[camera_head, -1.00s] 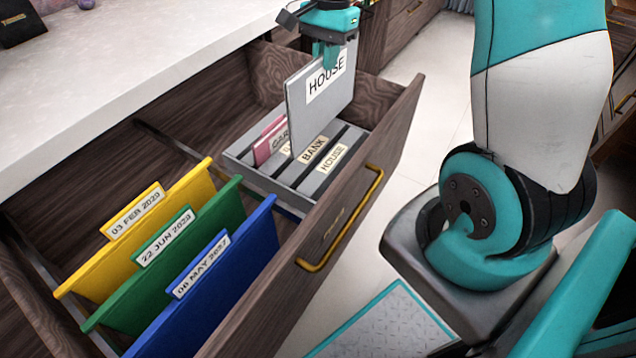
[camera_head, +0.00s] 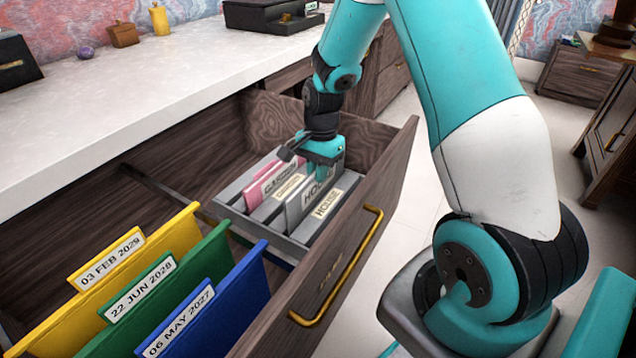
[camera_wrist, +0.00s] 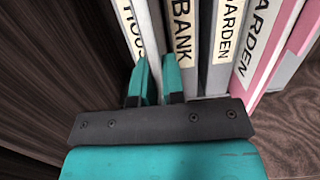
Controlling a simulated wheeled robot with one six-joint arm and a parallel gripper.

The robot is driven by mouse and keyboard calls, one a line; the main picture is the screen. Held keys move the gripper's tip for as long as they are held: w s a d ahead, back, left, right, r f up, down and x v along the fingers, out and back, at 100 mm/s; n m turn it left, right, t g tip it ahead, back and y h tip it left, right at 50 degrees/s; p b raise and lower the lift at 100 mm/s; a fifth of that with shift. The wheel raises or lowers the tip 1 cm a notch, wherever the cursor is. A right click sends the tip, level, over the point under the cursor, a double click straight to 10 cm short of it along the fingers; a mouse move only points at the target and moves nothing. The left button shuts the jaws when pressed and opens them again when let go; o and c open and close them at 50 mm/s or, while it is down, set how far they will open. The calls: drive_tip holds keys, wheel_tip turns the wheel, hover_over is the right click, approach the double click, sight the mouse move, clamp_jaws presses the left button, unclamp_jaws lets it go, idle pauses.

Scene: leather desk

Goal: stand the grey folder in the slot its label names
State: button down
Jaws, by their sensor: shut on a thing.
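The grey folder (camera_head: 296,212) with a HOUSE label is upright and low in the grey rack (camera_head: 232,192) inside the open drawer. It stands directly behind the slot label HOUSE (camera_head: 327,202) and covers the BANK slot label in the head view. My gripper (camera_head: 322,168) is shut on the folder's top edge from above. In the wrist view my gripper's fingers (camera_wrist: 157,82) sit between the HOUSE label (camera_wrist: 131,30) and the BANK label (camera_wrist: 183,30). The folder's lower edge is hidden, so I cannot tell whether it touches the rack floor.
A pink folder (camera_head: 262,180) labelled GARDEN stands further back in the rack. Yellow (camera_head: 165,245), green (camera_head: 190,275) and blue (camera_head: 235,290) dated folders hang at the drawer's near end. The drawer front (camera_head: 385,175) borders the rack on the right.

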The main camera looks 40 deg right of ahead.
sight(318, 195)
drive_tip(key=shift+f, duration=1.35)
drive_tip(key=shift+f, duration=0.15)
drive_tip(key=c, duration=1.2)
unclamp_jaws()
